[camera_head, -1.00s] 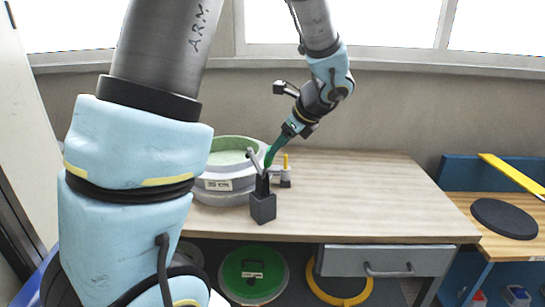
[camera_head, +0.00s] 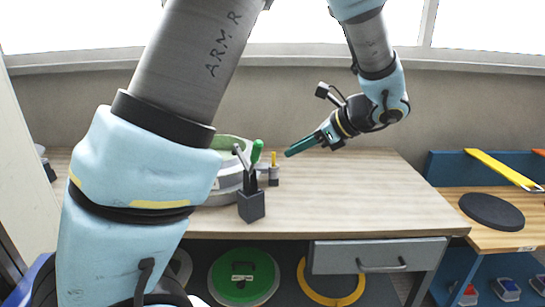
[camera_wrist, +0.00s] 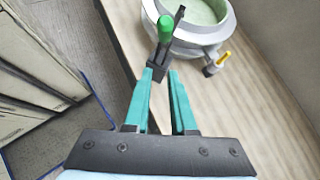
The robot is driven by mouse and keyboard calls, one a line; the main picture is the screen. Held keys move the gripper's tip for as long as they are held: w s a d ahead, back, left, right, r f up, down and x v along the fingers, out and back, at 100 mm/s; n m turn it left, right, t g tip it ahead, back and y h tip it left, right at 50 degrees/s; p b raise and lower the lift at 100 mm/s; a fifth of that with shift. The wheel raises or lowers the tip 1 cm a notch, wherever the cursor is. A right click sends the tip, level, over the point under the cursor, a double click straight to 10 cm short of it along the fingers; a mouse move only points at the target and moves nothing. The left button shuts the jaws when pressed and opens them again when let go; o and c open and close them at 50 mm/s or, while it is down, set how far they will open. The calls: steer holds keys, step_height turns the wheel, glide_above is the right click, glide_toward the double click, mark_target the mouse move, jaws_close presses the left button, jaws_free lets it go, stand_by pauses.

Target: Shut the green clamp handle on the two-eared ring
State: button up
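The ring (camera_head: 228,188) is a pale grey round mould with a green inside, on the workbench at left; my arm hides part of it. It also shows in the wrist view (camera_wrist: 190,45). The green clamp handle (camera_head: 257,151) stands up, tilted a little right, above a dark clamp block (camera_head: 251,207) at the ring's near side. In the wrist view the green handle (camera_wrist: 165,28) lies beyond the fingertips. My gripper (camera_head: 288,153) is right of the handle, apart from it. In the wrist view its green fingers (camera_wrist: 160,74) have a gap between them, with nothing held.
A yellow-handled clamp (camera_head: 274,161) stands at the ring's right side. The bench top (camera_head: 350,195) is clear to the right. A window sill runs behind. A black disc (camera_head: 491,211) lies on a side table. A drawer (camera_head: 375,255) is under the bench.

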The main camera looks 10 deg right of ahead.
steer(key=shift+t+y, duration=0.7)
steer(key=shift+t, duration=0.1)
steer(key=s+d+f, duration=0.1)
steer(key=s+d+f+b, duration=0.1)
steer(key=d, duration=0.1)
steer(key=shift+s+d, duration=0.25)
steer(key=shift+s, duration=0.1)
steer(key=shift+c, duration=1.4)
steer(key=shift+s+d+t, duration=0.2)
steer(key=shift+d+t, duration=0.05)
steer(key=shift+t, duration=0.05)
jaws_close()
steer(key=p, duration=0.3)
glide_toward(254, 159)
step_height(254, 159, down, 3)
steer(key=w+d, duration=0.1)
steer(key=w, duration=0.1)
steer(key=shift+w+a+r+p, duration=0.2)
steer(key=shift+w+a+p, duration=0.35)
steer(key=shift+a, duration=0.2)
steer(key=shift+w+a+r+p, duration=0.25)
steer(key=shift+w+a+p, duration=0.15)
steer(key=shift+w+a, duration=0.25)
steer(key=shift+w+a+r, duration=0.45)
steer(key=shift+w+r, duration=0.2)
steer(key=shift+w, duration=0.2)
steer(key=shift+w+a+r, duration=0.45)
steer(key=shift+w+r, duration=0.25)
steer(key=shift+w, duration=0.2)
steer(key=shift+p, duration=0.3)
